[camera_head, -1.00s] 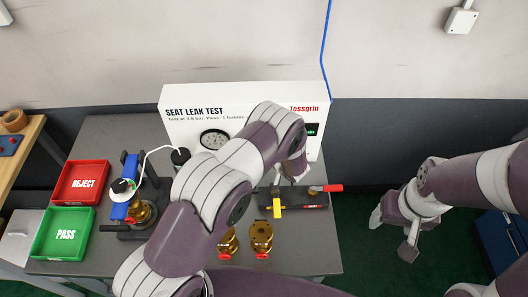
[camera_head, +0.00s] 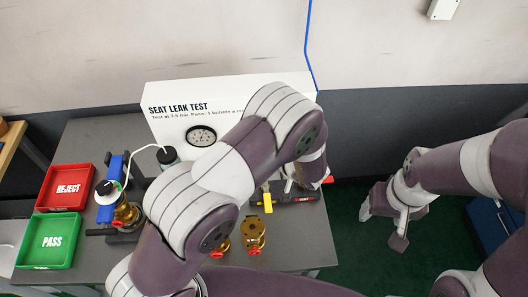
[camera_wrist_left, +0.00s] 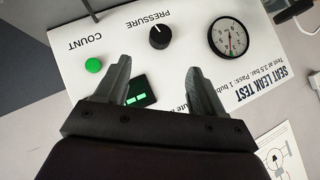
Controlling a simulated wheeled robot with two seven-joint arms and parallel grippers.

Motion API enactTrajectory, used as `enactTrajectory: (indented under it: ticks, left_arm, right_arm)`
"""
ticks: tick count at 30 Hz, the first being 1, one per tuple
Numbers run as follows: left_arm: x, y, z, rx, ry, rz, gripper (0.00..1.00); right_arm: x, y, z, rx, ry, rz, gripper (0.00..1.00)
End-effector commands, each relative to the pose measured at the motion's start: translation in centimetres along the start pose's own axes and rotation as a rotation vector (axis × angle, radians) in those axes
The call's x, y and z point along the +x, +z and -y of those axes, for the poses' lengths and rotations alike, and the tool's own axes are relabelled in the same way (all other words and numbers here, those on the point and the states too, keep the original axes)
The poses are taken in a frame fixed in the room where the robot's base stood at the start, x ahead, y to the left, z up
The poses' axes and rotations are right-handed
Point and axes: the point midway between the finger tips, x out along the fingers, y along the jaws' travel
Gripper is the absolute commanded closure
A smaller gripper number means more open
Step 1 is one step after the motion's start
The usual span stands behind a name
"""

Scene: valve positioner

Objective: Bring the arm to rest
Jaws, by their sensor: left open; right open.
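My left arm (camera_head: 196,196) reaches across the bench in front of the white seat leak test unit (camera_head: 160,92). Its gripper is mostly hidden behind the arm in the head view. In the left wrist view my left gripper (camera_wrist_left: 160,72) is open and empty, with its fingers apart in front of the test unit's panel (camera_wrist_left: 120,35). The panel shows a green button, a black pressure knob and a gauge. My right gripper (camera_head: 382,226) is open and empty, hanging over the green floor right of the bench.
A red REJECT tray (camera_head: 48,204) and a green PASS tray (camera_head: 30,262) sit at the bench's left. A blue clamp fixture (camera_head: 112,180) holds a brass valve. Two brass valves (camera_head: 253,236) stand at the front. A yellow-and-black tool (camera_head: 290,195) lies near the left gripper.

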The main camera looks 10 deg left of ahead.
Motion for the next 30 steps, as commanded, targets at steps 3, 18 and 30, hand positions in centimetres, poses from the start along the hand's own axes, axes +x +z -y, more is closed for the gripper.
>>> enactTrajectory:
  ticks: [3, 18, 30]
  left_arm:
    - [-0.1, 0.0, 0.0, 0.0, 0.0, 0.0, 0.31]
    - [-0.4, 1.5, -3.7, -0.108, 0.199, 0.048, 0.31]
    - [-13.5, 11.3, 13.4, 0.141, 0.682, 0.649, 0.31]
  right_arm:
    - [0.0, 0.0, 0.0, 0.0, 0.0, 0.0, 0.31]
    - [0.0, 0.0, 0.0, 0.0, 0.0, 0.0, 0.31]
    - [0.4, 0.0, 0.0, 0.0, 0.0, 0.0, 0.31]
